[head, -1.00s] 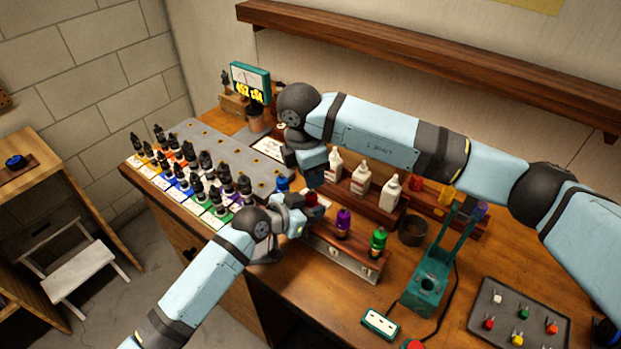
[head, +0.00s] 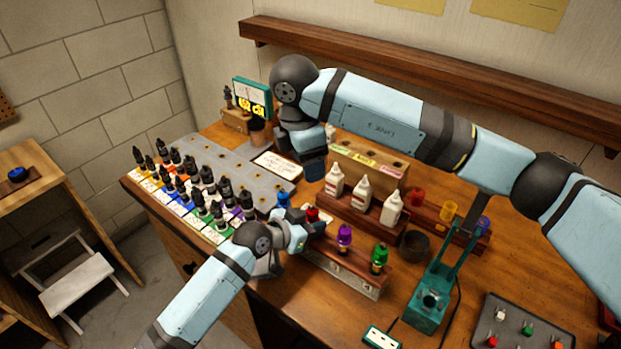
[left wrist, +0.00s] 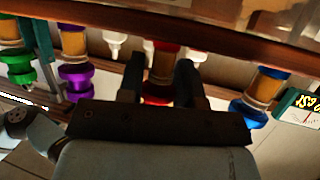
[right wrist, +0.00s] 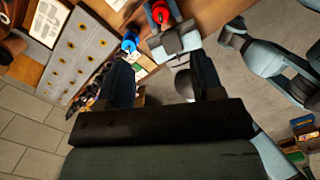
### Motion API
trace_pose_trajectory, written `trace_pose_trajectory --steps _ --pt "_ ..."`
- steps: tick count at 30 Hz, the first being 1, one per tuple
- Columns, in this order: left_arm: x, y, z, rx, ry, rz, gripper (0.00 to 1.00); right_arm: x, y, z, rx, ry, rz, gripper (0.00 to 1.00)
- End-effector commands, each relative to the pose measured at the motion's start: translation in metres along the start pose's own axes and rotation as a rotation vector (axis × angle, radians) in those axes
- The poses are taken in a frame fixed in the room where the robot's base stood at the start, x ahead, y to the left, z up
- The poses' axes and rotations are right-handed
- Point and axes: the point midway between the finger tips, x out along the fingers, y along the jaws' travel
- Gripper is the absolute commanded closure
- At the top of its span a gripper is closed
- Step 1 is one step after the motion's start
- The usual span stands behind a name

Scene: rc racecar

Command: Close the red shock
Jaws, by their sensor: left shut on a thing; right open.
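The red shock (head: 313,214) stands in the wooden rack (head: 345,276) between the blue shock (head: 283,199) and the purple shock (head: 344,235). My left gripper (head: 303,230) is at the red shock from the front. In the left wrist view its fingers (left wrist: 158,75) are shut around the red shock (left wrist: 158,97), with red parts and a tan middle showing between them. My right gripper (head: 313,168) is open and empty, behind and above the rack. In the right wrist view its fingers (right wrist: 162,78) are apart, with the red shock (right wrist: 160,13) and blue shock (right wrist: 130,42) beyond.
The green shock (head: 379,257) stands at the rack's right end. White bottles (head: 362,194) stand behind the rack. A green stand (head: 430,300) and a parts tray (head: 540,310) are at right.

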Motion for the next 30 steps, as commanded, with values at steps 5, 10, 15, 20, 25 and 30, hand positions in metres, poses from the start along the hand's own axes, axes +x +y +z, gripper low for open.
trace_pose_trajectory --steps 5,10,15,20,25,30 --pt "0.0 0.0 0.0 0.0 0.0 0.0 1.0 -0.03 0.0 0.0 0.001 0.0 0.001 0.39" --pt "0.0 0.0 0.0 0.0 0.0 0.0 1.0 -0.042 0.0 0.0 0.001 0.0 0.001 0.39" --pt "0.0 0.0 0.0 0.0 0.0 0.0 1.0 -0.043 0.0 0.0 0.001 0.0 -0.001 0.39" --pt "0.0 0.0 0.0 0.0 0.0 0.0 0.61 -0.043 0.0 0.0 0.001 0.0 0.0 0.39" --pt "0.0 0.0 0.0 0.0 0.0 0.0 0.38 -0.043 0.0 0.0 0.001 0.0 0.0 0.39" --pt "0.0 0.0 0.0 0.0 0.0 0.0 0.38 -0.043 0.0 0.0 0.001 0.0 0.0 0.39"
